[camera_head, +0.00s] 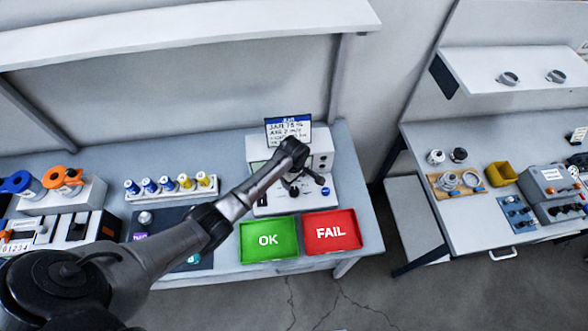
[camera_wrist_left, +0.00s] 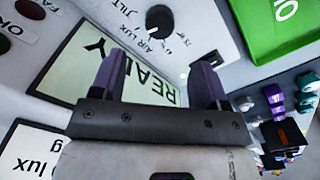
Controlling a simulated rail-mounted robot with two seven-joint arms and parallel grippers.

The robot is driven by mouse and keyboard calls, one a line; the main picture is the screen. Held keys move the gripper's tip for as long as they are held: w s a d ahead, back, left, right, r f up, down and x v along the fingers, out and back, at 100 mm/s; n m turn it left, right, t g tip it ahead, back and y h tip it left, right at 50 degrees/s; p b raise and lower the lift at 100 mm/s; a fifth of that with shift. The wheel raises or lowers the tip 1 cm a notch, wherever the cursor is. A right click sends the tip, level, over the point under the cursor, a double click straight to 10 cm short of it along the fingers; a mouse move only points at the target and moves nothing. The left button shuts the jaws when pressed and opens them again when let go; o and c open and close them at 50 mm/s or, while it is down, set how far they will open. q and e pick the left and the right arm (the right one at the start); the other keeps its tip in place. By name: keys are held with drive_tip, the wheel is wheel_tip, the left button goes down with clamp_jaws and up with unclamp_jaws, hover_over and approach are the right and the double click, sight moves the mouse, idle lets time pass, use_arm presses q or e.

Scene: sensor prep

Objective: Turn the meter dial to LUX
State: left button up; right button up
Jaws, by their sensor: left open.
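The meter (camera_head: 322,160) is a white box at the back right of the left bench, partly hidden behind my left arm. Its dial (camera_wrist_left: 160,21) is a round black knob in the left wrist view, with AIR, LUX and TILT lettering beside it. I cannot tell which word the dial points to. My left gripper (camera_wrist_left: 160,65) is open, with two dark purple fingers apart and nothing between them. The dial is beyond the fingertips, apparently untouched. In the head view the left gripper (camera_head: 307,185) is over the meter's front. My right gripper is not in view.
A green OK tray (camera_head: 247,254) and a red FAIL tray (camera_head: 352,244) sit in front of the meter. A screen reading READY (camera_wrist_left: 85,62) is beside the dial. A rack of capped vials (camera_head: 171,194) stands left of the meter. A second bench is at right.

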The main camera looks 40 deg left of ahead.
use_arm(q)
drive_tip(key=shift+r, duration=2.55)
